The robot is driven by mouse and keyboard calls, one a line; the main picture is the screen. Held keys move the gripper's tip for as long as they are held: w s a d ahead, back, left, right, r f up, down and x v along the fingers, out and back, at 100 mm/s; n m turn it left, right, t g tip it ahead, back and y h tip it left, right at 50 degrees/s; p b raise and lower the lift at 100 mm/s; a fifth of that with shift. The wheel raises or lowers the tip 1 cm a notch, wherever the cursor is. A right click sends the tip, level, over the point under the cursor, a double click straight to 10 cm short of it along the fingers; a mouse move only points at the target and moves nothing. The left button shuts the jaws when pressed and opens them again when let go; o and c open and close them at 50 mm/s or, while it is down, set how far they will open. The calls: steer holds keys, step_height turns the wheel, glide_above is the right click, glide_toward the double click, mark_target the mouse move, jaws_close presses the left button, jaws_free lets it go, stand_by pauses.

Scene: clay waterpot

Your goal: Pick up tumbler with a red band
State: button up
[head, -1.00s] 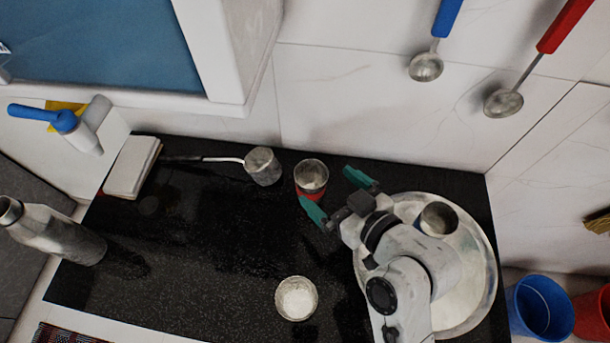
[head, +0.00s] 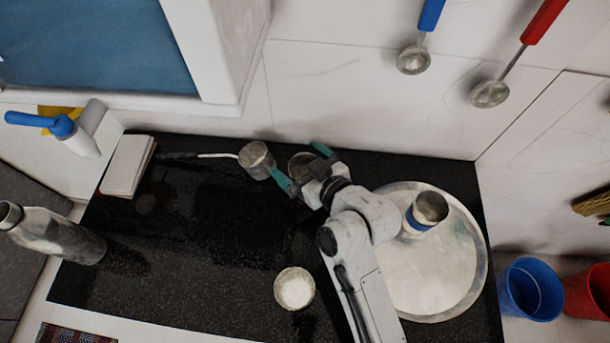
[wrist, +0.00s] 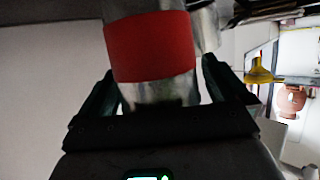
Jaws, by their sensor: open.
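The tumbler with a red band (wrist: 150,48) stands between the two green fingers of my gripper (wrist: 160,88) in the wrist view, its metal lower part close to the palm. In the head view only part of the metal tumbler (head: 300,162) shows at the back of the black counter, and its red band is hidden. My gripper (head: 304,168) is open, with one finger on each side of the tumbler. I cannot tell whether either finger touches it.
A blue-banded tumbler (head: 428,210) is on a round tray (head: 430,285) at right. A bowl of white contents (head: 294,288) is at the front. A steel bottle (head: 50,235) stands left. The counter's middle-left is clear.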

steer(key=shift+c, duration=0.2)
steer(key=c, duration=1)
steer(key=shift+r, duration=0.1)
steer(key=shift+c, duration=0.2)
